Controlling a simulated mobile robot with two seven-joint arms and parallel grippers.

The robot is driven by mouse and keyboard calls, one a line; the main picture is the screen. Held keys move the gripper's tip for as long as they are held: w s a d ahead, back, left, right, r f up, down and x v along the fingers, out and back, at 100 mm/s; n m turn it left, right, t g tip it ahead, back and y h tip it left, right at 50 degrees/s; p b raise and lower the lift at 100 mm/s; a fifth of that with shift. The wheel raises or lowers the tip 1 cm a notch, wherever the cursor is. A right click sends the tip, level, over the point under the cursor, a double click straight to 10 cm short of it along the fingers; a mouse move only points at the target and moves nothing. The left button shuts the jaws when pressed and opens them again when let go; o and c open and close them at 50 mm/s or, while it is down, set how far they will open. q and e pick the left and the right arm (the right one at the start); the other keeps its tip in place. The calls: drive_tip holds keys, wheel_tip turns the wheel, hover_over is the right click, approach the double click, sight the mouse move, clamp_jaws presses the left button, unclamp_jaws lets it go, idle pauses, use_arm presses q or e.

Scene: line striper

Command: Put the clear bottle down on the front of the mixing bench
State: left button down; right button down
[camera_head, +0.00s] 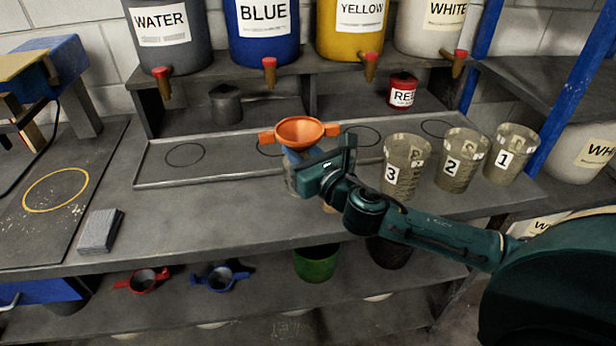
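The clear bottle (291,184) shows only in part behind my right gripper (311,164), near the middle of the mixing bench (230,221). An orange funnel (300,130) sits over the bottle's top. My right gripper appears shut on the bottle, though its fingers and their contact are partly hidden. The bottle looks upright. Its base is hidden or too faint to tell whether it touches the bench. The front strip of the bench is bare to the left of the bottle. My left gripper is not in view.
Clear cups marked 3 (405,165), 2 (461,160) and 1 (509,153) stand to the right, close to my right arm. A grey block (100,231) lies at the front left. A tray (215,172) with ring marks lies behind. Paint dispensers with taps line the shelf above.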

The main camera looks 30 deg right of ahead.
drive_tip(key=shift+f, duration=0.4)
wheel_tip(320, 180, down, 3)
drive_tip(key=shift+f+b, duration=0.2)
drive_tip(key=shift+b, duration=0.3)
drive_tip(key=shift+f, duration=0.3)
drive_tip(key=c, duration=1.2)
unclamp_jaws()
drive_tip(key=shift+f, duration=0.1)
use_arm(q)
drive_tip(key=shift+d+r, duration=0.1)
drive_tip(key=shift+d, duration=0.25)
use_arm(e)
drive_tip(key=shift+o, duration=0.2)
